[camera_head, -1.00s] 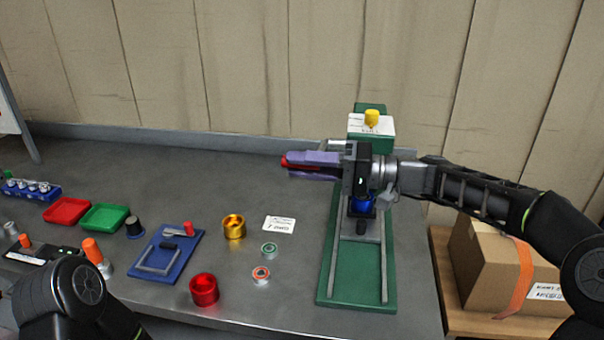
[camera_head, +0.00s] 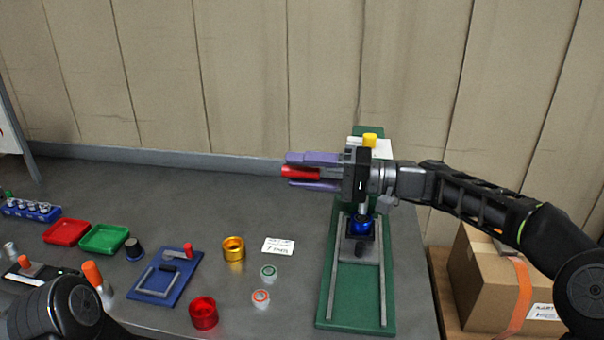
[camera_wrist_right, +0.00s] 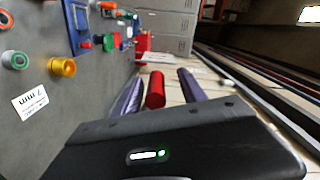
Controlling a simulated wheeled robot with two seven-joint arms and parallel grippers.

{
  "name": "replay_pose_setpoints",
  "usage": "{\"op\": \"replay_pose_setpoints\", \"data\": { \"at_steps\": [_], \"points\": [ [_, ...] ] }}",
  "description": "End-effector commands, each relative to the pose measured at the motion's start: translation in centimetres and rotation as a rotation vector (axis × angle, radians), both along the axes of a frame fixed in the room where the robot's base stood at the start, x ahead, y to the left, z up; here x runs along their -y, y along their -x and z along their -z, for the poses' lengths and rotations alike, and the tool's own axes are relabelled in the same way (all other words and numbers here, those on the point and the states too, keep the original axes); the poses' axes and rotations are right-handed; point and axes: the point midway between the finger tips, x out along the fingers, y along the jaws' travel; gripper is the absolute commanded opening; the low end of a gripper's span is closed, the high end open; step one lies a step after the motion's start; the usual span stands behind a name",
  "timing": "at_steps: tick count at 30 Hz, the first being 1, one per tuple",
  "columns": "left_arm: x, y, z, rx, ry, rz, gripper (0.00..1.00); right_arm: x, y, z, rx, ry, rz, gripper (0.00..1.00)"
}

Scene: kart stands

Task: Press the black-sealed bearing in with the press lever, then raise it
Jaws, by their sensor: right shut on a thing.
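The press (camera_head: 360,290) stands at the right of the bench, with a green base, two rails and a yellow knob on top. My right gripper (camera_head: 295,171) is shut on the red handle of its lever (camera_head: 300,172). The handle also shows between the purple fingers in the right wrist view (camera_wrist_right: 155,90). A blue part (camera_head: 360,227) sits on the press under a silver shaft, partly hidden by my gripper. I cannot make out the black-sealed bearing. My left arm shows at the lower left, but its gripper is out of view.
A green-sealed bearing (camera_head: 268,272) and an orange-sealed bearing (camera_head: 261,296) lie left of the press. A gold cup (camera_head: 234,249), a red cup (camera_head: 204,313) and a blue fixture (camera_head: 165,277) are further left. A cardboard box (camera_head: 490,280) stands at right.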

Motion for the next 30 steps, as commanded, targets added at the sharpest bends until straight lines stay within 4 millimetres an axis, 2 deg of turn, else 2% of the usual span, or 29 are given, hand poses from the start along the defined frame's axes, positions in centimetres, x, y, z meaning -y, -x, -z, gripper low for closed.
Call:
{"op": "replay_pose_setpoints", "data": {
  "at_steps": [1, 14, 17, 27, 30],
  "points": [
    [0.0, 0.0, 0.0, 0.000, 0.000, 0.000, 0.36, 0.3, -0.3, -0.4, 0.007, -0.003, 0.012, 0.43],
    [0.0, 0.0, 0.2, 0.000, 0.000, 0.000, 0.36, 0.8, -0.2, -0.1, 0.005, -0.002, 0.013, 0.43],
    [0.0, 0.0, 0.6, 0.000, 0.000, 0.000, 0.36, 1.8, 0.0, 0.0, 0.005, -0.001, 0.013, 0.43],
    [0.0, 0.0, 1.9, 0.001, 0.000, 0.000, 0.36, 7.0, 1.4, 0.0, 0.005, 0.000, 0.013, 0.43],
    [0.0, 0.0, 2.0, 0.001, 0.000, 0.000, 0.36, 7.6, 1.7, -0.1, 0.004, 0.000, 0.009, 0.43]
  ]
}}
